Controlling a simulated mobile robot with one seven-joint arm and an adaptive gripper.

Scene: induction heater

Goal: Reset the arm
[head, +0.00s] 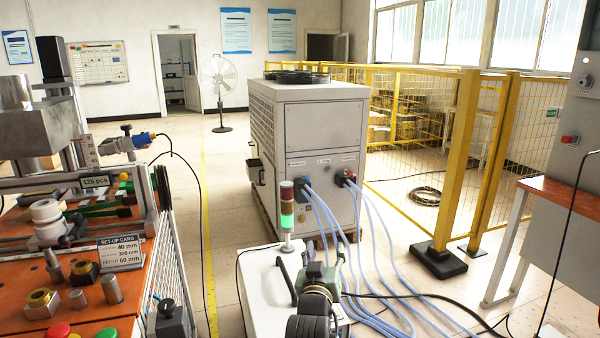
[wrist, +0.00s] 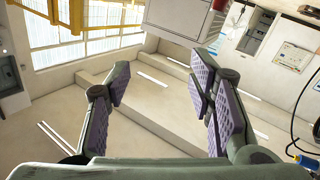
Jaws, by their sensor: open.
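My arm (head: 314,300) shows at the bottom centre of the head view, folded low, with dark and grey-green parts. In the head view I cannot make out its fingers clearly. In the wrist view my gripper (wrist: 160,82) is open, its two fingers with purple pads spread wide apart. Nothing is between the fingers. The wrist view looks out over the pale floor and walls, with the room appearing upside down or strongly tilted.
An orange bench (head: 70,309) with fittings and a set-up card (head: 121,252) stands at the left. A large white cabinet (head: 322,133) with blue hoses (head: 350,262) stands ahead. A yellow fence (head: 464,150) and an orange-topped table (head: 548,200) are at the right.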

